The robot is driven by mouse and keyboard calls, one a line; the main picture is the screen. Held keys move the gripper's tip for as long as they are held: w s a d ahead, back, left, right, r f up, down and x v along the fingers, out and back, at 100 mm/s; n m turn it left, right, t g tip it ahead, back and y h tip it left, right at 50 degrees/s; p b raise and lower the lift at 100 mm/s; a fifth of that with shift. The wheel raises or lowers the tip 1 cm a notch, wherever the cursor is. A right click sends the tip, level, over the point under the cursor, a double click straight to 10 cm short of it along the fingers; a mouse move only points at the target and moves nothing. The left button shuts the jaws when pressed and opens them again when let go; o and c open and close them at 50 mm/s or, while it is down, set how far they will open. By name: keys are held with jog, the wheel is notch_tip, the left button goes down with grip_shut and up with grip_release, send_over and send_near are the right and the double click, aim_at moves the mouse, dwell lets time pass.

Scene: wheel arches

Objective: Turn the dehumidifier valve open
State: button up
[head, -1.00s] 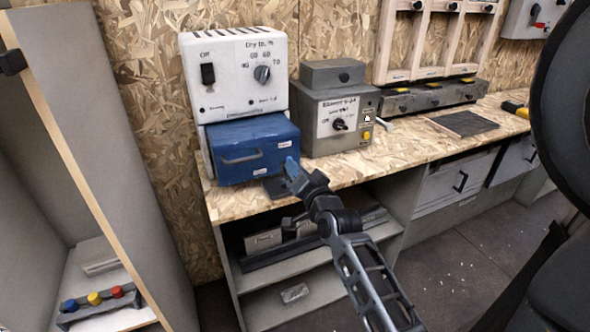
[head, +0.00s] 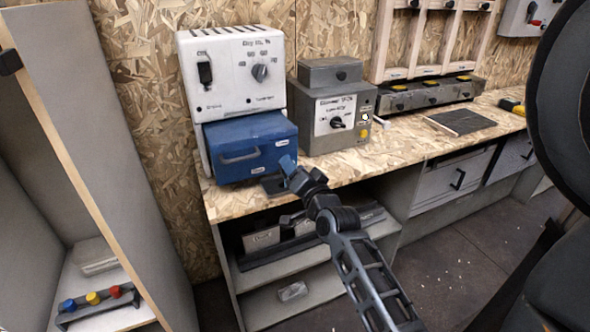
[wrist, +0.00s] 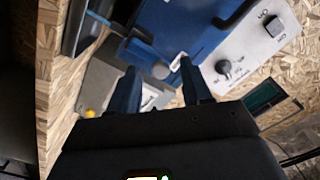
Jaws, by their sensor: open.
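The dehumidifier is a white box (head: 228,80) with a blue front drawer (head: 255,163) below its panel, at the back left of the bench. Its panel has a black switch (head: 205,72) and a round grey dial (head: 260,72) with numbers around it. In the wrist view the blue drawer (wrist: 175,25) fills the top, with the dial (wrist: 223,67) to the right. I cannot make out a separate valve for certain. My gripper (head: 289,162) is open and empty in front of the drawer's lower right corner. Its two blue fingers (wrist: 158,72) show apart in the wrist view.
A grey box (head: 335,105) with its own knob and yellow button stands close right of the dehumidifier. A dark mat (head: 460,121) lies farther right on the bench (head: 395,150). A tall grey cabinet (head: 100,150) stands at the left.

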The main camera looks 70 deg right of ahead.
jog(key=v, duration=0.7)
jog(key=shift+s+a+b, duration=0.25)
jog(key=shift+s+b, duration=0.05)
jog(key=shift+b, duration=0.15)
jog(key=s+a+f+n+t+y, duration=0.1)
jog(key=a+n+t+y, duration=0.3)
jog(key=a, duration=0.7)
jog(key=s+a+f+n+g+y, duration=0.1)
jog(key=s+a+n+y, duration=0.3)
jog(key=a, duration=0.6)
jog(key=s+a+r+n+y, duration=0.4)
jog(key=s+a+n, duration=0.4)
jog(key=a+n, duration=0.3)
jog(key=shift+a+y, duration=0.9)
jog(key=shift+a, duration=0.15)
